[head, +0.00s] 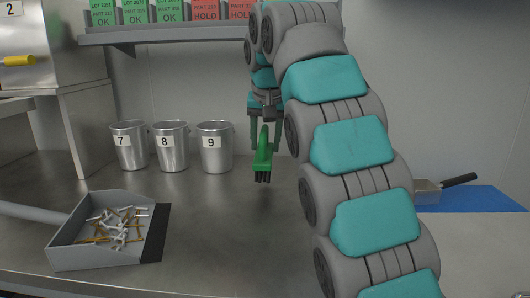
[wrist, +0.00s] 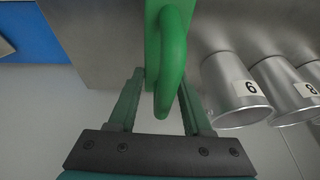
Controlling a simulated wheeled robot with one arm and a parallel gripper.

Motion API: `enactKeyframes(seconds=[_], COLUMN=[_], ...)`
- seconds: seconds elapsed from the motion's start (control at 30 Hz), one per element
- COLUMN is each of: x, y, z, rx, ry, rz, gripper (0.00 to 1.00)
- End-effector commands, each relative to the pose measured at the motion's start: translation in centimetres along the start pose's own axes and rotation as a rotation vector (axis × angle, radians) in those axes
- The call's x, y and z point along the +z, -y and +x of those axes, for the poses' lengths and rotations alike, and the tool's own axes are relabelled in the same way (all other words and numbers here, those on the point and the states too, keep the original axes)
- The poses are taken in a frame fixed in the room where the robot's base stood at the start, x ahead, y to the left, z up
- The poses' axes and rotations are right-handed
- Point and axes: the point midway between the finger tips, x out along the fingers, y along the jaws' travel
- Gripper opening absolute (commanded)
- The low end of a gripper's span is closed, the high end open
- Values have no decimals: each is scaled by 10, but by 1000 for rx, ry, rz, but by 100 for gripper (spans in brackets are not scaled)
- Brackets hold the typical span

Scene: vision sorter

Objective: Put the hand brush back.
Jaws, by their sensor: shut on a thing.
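The green hand brush (head: 263,158) with dark bristles hangs from my gripper (head: 264,138) above the grey bench, bristles down. My gripper is shut on its handle. In the wrist view, the brush's green looped handle (wrist: 173,60) is between the two fingers of my gripper (wrist: 160,92). A blue mat (head: 480,199) lies at the right, partly hidden behind my arm.
Metal buckets 7 (head: 130,150), 8 (head: 172,150) and 9 (head: 215,150) stand at the back, left of the brush. The middle bench is clear.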

Motion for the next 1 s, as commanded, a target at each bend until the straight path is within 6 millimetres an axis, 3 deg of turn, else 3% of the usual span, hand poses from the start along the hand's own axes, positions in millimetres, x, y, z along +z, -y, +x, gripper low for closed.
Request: enactKeyframes(seconds=[0.27, 0.7, 1.0], x=[-2, 10, 10], y=[1, -1, -1], z=[5, 32, 34], rx=[0, 0, -1], ry=[1, 0, 0], rz=[0, 0, 0], gripper=[0, 0, 0])
